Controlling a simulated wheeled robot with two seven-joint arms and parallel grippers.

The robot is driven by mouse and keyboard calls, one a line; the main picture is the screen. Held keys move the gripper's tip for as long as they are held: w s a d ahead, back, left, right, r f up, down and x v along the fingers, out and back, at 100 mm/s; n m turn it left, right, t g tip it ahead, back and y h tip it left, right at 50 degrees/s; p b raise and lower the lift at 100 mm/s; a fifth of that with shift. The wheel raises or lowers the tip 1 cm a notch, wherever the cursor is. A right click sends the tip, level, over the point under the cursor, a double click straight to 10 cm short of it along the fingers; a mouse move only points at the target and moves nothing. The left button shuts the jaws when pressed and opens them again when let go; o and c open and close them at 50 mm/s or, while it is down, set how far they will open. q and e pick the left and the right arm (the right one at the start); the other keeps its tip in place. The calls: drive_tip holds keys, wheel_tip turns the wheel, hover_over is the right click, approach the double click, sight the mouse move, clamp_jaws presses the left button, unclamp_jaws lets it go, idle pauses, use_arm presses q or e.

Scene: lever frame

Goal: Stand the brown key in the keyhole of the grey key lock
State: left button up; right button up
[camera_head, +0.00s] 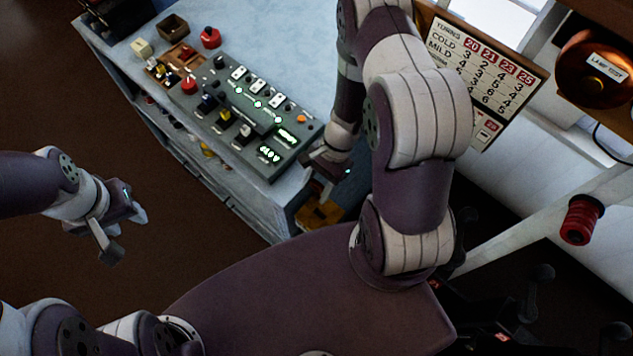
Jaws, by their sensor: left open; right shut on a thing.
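My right gripper (327,172) is low at the right end of the blue worktop, just right of the grey control box. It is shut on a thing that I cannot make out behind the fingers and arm. I cannot pick out the brown key for certain. I cannot tell which part is the grey key lock. My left gripper (122,228) is open and empty, over the brown floor left of the worktop and away from everything on it.
The grey control box (228,82) has levers, lit green displays and a red knob (189,85). Behind it are a wooden tray (160,68), a brown box (172,27), a cream block (142,48) and a red button (210,37). A number chart (480,70) stands at the right.

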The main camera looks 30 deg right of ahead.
drive_tip(key=f+b, duration=0.1)
drive_tip(key=s+f+b, duration=0.1)
drive_tip(key=f+b, duration=0.1)
drive_tip(key=shift+s+f, duration=0.15)
drive_tip(key=shift+s, duration=0.1)
drive_tip(key=shift+f, duration=0.3)
use_arm(q)
drive_tip(key=s+f, duration=0.1)
drive_tip(key=f+b, duration=0.1)
drive_tip(key=f, duration=0.1)
drive_tip(key=s+f, duration=0.1)
drive_tip(key=shift+s+f+b, duration=0.15)
drive_tip(key=shift+s+b, duration=0.2)
use_arm(e)
drive_tip(key=shift+s+f, duration=0.45)
drive_tip(key=shift+f, duration=0.2)
use_arm(q)
drive_tip(key=shift+w+f, duration=0.1)
drive_tip(key=shift+w, duration=0.05)
use_arm(e)
drive_tip(key=shift+w+f, duration=0.1)
